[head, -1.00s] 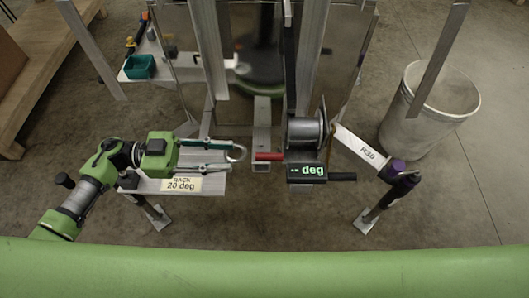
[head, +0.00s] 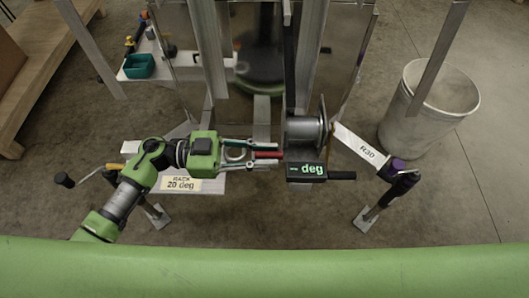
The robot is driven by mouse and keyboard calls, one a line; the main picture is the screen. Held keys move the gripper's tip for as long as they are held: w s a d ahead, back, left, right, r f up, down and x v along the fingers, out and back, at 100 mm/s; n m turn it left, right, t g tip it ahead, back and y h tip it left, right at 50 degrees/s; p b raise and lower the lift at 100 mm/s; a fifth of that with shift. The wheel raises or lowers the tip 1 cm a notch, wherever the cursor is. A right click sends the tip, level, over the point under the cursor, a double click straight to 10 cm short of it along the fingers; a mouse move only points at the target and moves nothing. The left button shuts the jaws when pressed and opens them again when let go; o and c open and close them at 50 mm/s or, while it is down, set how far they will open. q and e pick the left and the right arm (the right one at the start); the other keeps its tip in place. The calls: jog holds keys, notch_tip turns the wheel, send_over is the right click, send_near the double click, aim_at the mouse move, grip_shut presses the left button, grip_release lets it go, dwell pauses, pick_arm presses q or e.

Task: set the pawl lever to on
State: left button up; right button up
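The red lever (head: 268,154), which I take to be the pawl lever, sticks out to the left from beside the grey winch drum (head: 305,132). My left gripper (head: 278,154) reaches in from the left with one finger above the red lever and one below it. The fingers are apart, with the lever between them near the tips; I cannot make out contact. No on or off marking is readable. My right gripper is not in view.
A black box with a green "deg" display (head: 307,171) sits just below the drum. A crank arm marked R30 (head: 360,146) with a purple knob extends right. A rack plate (head: 183,183) is marked 20 deg. A bin (head: 430,105) stands right.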

pick_arm(q)
grip_shut()
jog(key=shift+r, duration=0.1)
jog(key=shift+w+r+n+p, duration=0.25)
jog(key=shift+r+n+p, duration=0.05)
jog(key=shift+p, duration=0.45)
jog(key=w+r+n+p, duration=0.1)
jog(key=w+n+p, duration=0.5)
jog(key=w+n, duration=0.3)
jog(key=shift+w+r+n, duration=0.25)
jog(key=shift+w+n, duration=0.15)
jog(key=shift+n, duration=0.2)
jog(key=shift+w, duration=0.1)
jog(key=shift+a, duration=0.1)
jog(key=o, duration=0.6)
grip_release()
